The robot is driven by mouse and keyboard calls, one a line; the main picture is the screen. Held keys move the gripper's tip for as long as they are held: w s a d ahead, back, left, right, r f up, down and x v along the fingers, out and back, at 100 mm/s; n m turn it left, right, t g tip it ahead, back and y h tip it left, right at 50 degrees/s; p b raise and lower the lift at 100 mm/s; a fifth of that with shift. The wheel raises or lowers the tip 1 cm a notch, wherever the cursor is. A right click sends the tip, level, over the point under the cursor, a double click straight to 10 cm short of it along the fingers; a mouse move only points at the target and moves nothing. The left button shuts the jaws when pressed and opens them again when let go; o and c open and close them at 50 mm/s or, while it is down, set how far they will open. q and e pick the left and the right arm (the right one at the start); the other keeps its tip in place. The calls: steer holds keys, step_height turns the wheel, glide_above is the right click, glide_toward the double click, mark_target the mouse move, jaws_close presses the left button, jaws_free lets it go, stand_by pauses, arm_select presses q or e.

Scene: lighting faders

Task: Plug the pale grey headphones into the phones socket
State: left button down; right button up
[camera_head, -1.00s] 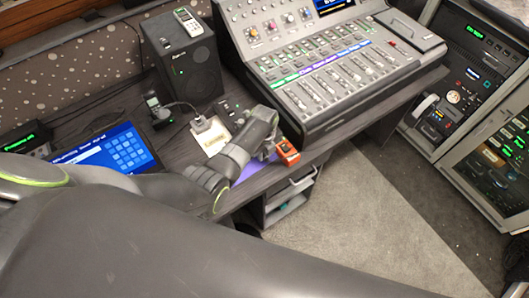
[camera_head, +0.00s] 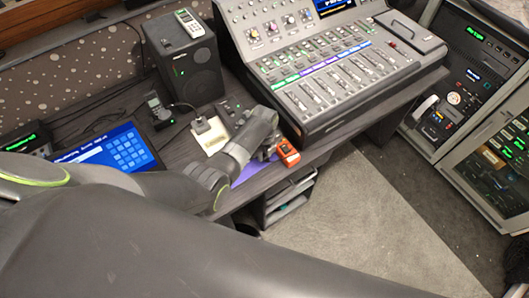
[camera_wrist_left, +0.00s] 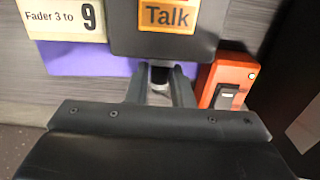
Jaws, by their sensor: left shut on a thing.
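My left gripper (camera_head: 266,152) is low at the desk's front edge, beside the orange box (camera_head: 288,153). In the left wrist view its two fingers (camera_wrist_left: 160,88) are shut on a small grey, plug-like piece (camera_wrist_left: 160,76), mostly hidden between them. The piece is in front of a dark box with an orange "Talk" label (camera_wrist_left: 167,15). I cannot tell whether it touches anything. The orange box with a black switch (camera_wrist_left: 227,95) is just right of the fingers. The pale grey headphones and the phones socket cannot be made out. My right gripper is not in view.
A cream card reading "Fader 3 to 9" (camera_wrist_left: 65,18) lies left of the fingers, over a purple patch (camera_wrist_left: 85,58). The mixing desk (camera_head: 335,85), a speaker (camera_head: 185,60) and a tablet (camera_head: 110,148) stand around. An open shelf (camera_head: 288,198) is under the desk.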

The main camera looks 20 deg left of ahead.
arm_select(q)
steer(key=shift+w+a+r, duration=0.1)
steer(key=shift+w+a, duration=0.1)
steer(key=c, duration=1.6)
jaws_free()
steer(key=o, duration=0.4)
